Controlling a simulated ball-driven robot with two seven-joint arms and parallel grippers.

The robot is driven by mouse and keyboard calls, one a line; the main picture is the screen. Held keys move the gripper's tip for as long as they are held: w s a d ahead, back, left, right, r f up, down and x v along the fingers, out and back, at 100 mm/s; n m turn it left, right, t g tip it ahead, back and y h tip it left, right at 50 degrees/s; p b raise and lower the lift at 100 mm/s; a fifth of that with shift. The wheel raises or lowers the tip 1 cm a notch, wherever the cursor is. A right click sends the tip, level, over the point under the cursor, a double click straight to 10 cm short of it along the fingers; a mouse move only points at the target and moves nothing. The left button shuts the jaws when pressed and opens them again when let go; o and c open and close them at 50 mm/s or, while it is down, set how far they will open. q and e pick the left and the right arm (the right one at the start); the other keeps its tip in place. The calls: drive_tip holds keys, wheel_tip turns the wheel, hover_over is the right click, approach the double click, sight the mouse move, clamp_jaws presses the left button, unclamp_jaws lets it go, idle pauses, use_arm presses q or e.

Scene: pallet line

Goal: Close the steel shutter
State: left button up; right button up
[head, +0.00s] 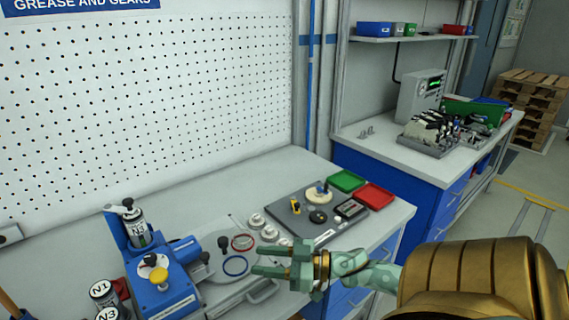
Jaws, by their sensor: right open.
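I cannot make out a steel shutter with certainty in the head view. A pale grey metal panel with a bar handle (262,292) lies at the front of the workbench, partly hidden by my right gripper. My right gripper (260,258) is open and empty, its fingers pointing left, over the front part of the bench close to a blue ring (235,265). I cannot tell its height above the bench. My left gripper is not in view.
A blue machine (165,285) with a yellow knob stands left on the bench. A red ring (242,242), a dark tray of parts (300,225), a green bin (346,181) and a red bin (375,196) lie right. A pegboard wall (150,90) stands behind. The bench's back strip is clear.

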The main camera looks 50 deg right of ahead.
drive_tip(key=v, duration=0.4)
idle(0.5)
